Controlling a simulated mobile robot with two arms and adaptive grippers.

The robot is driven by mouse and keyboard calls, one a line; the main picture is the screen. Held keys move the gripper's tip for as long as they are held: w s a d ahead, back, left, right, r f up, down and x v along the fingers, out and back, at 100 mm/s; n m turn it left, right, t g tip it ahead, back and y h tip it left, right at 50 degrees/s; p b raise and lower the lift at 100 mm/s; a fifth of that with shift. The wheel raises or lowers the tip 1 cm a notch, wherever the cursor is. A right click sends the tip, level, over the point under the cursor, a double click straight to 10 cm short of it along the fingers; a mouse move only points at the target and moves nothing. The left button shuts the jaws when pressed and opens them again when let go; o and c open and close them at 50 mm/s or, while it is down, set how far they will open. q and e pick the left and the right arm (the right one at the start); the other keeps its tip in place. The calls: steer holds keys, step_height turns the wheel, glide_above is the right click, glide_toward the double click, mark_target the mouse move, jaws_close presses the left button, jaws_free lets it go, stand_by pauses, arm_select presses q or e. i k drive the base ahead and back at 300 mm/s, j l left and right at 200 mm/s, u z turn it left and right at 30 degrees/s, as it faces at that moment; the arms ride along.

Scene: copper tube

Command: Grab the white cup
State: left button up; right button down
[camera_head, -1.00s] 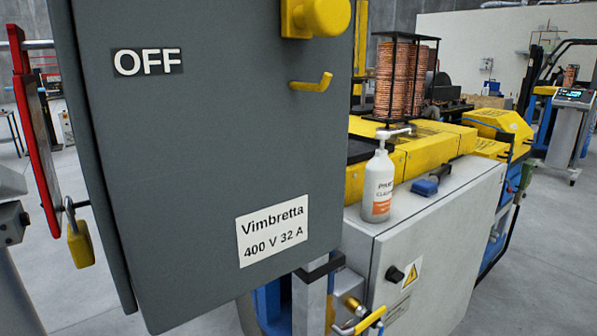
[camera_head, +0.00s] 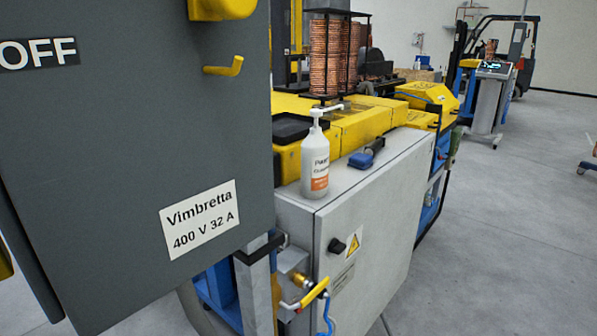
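I see no white cup in the head view. The only white container close by is a white pump bottle (camera_head: 315,163) with an orange label, standing upright on top of the grey cabinet (camera_head: 372,222). Neither of my grippers shows in the view.
A dark grey electrical box (camera_head: 110,140) marked OFF fills the left side. A blue-handled tool (camera_head: 366,155) lies beside the bottle. Behind are yellow machine covers (camera_head: 362,125) and copper coils (camera_head: 333,58). A yellow valve handle (camera_head: 314,293) sticks out below.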

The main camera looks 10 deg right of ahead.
mark_target(427, 203)
steer(key=i+l+z, duration=0.2)
steer(key=l, duration=0.35)
steer(key=i+l+z, duration=0.15)
steer(key=i+l, duration=0.15)
steer(key=l, duration=0.2)
steer(key=i+l+z, duration=0.2)
steer(key=l, duration=0.3)
steer(key=i+l+z, duration=0.2)
steer(key=i+l, duration=0.2)
steer(key=i+l+z, duration=0.3)
steer(key=i, duration=0.3)
steer(key=i+l+z, duration=0.25)
steer(key=i, duration=0.35)
steer(key=i+z, duration=0.3)
steer(key=i, duration=0.3)
steer(key=i+u, duration=0.35)
steer(key=i+l+u, duration=0.45)
steer(key=i+u, duration=0.2)
steer(key=i, duration=0.15)
